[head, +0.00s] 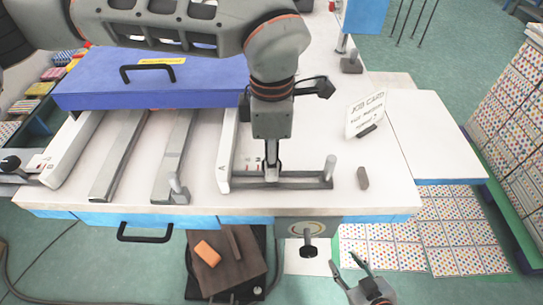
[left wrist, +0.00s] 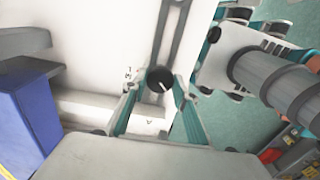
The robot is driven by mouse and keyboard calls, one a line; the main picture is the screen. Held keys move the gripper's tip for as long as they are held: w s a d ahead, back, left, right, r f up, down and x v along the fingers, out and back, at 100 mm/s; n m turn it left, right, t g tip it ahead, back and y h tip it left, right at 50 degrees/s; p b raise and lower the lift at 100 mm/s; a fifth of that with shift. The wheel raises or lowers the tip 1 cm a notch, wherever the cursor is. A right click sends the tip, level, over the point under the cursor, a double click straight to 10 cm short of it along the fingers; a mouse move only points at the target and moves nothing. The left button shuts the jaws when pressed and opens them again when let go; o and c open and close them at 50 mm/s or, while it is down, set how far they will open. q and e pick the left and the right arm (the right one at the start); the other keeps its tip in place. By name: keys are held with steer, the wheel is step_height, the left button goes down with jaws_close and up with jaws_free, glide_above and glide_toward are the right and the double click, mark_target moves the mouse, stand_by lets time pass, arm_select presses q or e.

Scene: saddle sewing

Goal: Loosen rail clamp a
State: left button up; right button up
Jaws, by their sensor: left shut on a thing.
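My left gripper (head: 271,172) points straight down at the near end of the white rail marked A (head: 225,160). In the left wrist view, its two fingers (left wrist: 157,100) are closed around a round black knob with a white mark, the knob of rail clamp a (left wrist: 158,79). In the head view the gripper hides this knob. A grey bar (head: 305,180) with an upright post lies beside the gripper. My right gripper (head: 352,272) is open and empty, low in front of the table edge.
Another clamp with a black knob (head: 11,163) is at the far left. A job card (head: 366,115) and a small grey piece (head: 363,178) are to the right. The white side table (head: 430,135) is clear.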

arm_select(q)
steer(key=n, duration=0.6)
steer(key=shift+n+p, duration=0.3)
steer(key=n, duration=0.4)
steer(key=shift+n, duration=0.4)
steer(key=o, duration=1.1)
